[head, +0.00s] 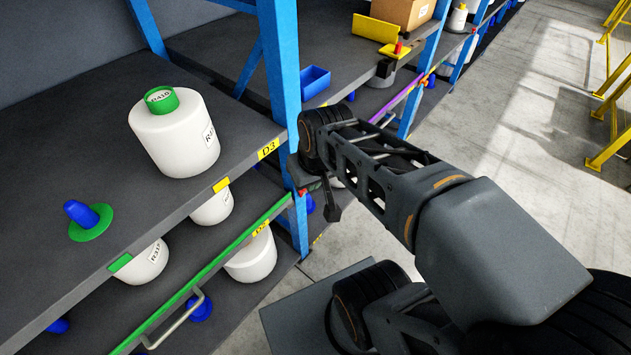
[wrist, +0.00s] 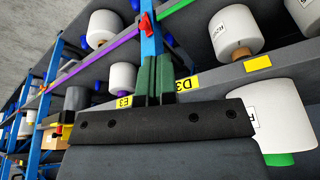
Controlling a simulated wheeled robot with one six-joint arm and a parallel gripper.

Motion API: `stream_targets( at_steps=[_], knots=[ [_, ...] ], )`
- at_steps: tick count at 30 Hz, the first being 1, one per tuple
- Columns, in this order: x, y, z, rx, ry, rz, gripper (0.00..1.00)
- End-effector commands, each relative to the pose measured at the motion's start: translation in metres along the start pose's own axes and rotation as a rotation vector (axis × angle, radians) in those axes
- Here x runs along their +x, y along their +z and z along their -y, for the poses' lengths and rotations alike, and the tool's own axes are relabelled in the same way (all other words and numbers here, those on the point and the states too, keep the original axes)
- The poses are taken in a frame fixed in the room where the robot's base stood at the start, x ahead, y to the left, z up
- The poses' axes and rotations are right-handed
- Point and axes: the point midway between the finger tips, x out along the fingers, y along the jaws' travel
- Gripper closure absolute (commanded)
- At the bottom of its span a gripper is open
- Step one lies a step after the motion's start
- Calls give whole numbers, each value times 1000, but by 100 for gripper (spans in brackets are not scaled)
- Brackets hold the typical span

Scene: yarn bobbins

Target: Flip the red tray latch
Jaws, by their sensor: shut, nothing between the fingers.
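A small red latch (head: 302,191) sits on the blue post at the end of the green-edged lower tray (head: 215,262). It also shows in the wrist view (wrist: 146,22), just beyond my fingertips. My gripper (head: 330,207) is beside that post, largely hidden by its own wrist in the head view. In the wrist view its two green-padded fingers (wrist: 154,78) are together with nothing between them, in front of the blue post. The fingertips look apart from the latch, though the depth of the gap is hard to judge.
The upper shelf (head: 60,160) holds a white bobbin (head: 178,140) and a blue cone on a green disc (head: 90,220). More bobbins stand below. A purple rail (head: 405,98) lies beyond the post. Open floor (head: 500,110) is to the right.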

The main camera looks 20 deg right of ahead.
Motion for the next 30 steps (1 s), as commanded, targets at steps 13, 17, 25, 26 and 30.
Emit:
stream_targets(
  at_steps=[13,17,25,26,30],
  knots=[
    [161,-97,-113,-136,-354,79,100],
    [200,-111,-154,-186,-448,21,100],
    [239,-120,-202,-253,-538,-77,100],
    [240,-120,-204,-255,-541,-82,100],
    [241,-121,-207,-262,-546,-91,100]
  ],
)
